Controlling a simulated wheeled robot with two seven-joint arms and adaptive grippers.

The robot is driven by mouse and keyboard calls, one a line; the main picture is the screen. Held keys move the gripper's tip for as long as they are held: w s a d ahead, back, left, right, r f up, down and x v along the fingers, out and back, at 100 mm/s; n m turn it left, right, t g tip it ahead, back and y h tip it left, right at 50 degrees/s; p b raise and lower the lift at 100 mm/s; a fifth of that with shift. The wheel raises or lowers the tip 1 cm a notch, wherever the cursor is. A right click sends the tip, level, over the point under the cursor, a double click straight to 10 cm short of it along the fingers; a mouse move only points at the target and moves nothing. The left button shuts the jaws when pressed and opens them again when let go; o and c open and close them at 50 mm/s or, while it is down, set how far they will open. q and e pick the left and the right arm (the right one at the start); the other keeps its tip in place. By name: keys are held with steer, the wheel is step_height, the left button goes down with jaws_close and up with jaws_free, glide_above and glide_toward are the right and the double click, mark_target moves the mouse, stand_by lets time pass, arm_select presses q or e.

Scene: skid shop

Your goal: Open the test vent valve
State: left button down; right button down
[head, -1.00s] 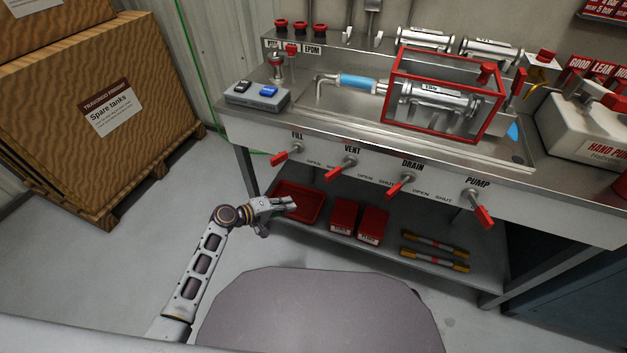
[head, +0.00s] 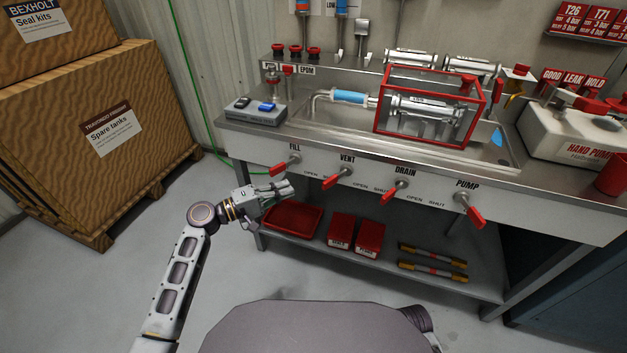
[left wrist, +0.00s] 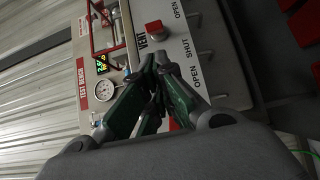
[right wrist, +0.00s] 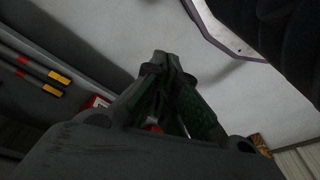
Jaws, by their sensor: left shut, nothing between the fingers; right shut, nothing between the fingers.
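The vent valve (head: 347,170) is on the front panel of the steel bench, under the VENT label. Its red lever (head: 331,181) slants down to the left. My left gripper (head: 290,188) is shut and empty, in front of the panel, below the fill valve and left of the vent lever. In the head view it appears apart from the vent lever. In the left wrist view, the shut fingers (left wrist: 157,62) point at the panel, with a red handle end (left wrist: 153,27) beyond them. My right gripper (right wrist: 162,62) is shut and empty, over the floor; the head view does not show its fingers.
The fill lever (head: 280,168) is close above my left gripper. The drain (head: 390,196) and pump (head: 474,215) levers are to the right. A lower shelf holds a red tray (head: 291,217) and red boxes (head: 341,230). Wooden crates (head: 110,140) stand left; floor between is clear.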

mark_target(334, 179)
arm_select(q)
steer(key=shift+w+d, duration=0.1)
steer(key=shift+d, duration=0.05)
steer(key=x, duration=0.9)
steer(key=shift+w+d+b, duration=0.2)
steer(key=shift+d+b, duration=0.1)
steer(key=shift+b, duration=0.15)
arm_select(e)
steer(key=shift+s+a+r, duration=0.1)
steer(key=shift+r, duration=0.4)
arm_select(q)
steer(key=shift+s, duration=0.1)
arm_select(e)
steer(key=shift+w+r, duration=0.25)
steer(key=shift+w, duration=0.15)
arm_select(q)
steer(key=shift+s+d+t, duration=0.1)
steer(key=shift+t, duration=0.2)
steer(key=shift+s+f+n+y+p, duration=0.1)
steer(key=shift+n+y+p, duration=0.2)
steer(key=shift+p, duration=0.1)
arm_select(e)
steer(key=shift+s+d+f, duration=0.25)
steer(key=shift+s+f, duration=0.25)
steer(key=shift+f, duration=0.1)
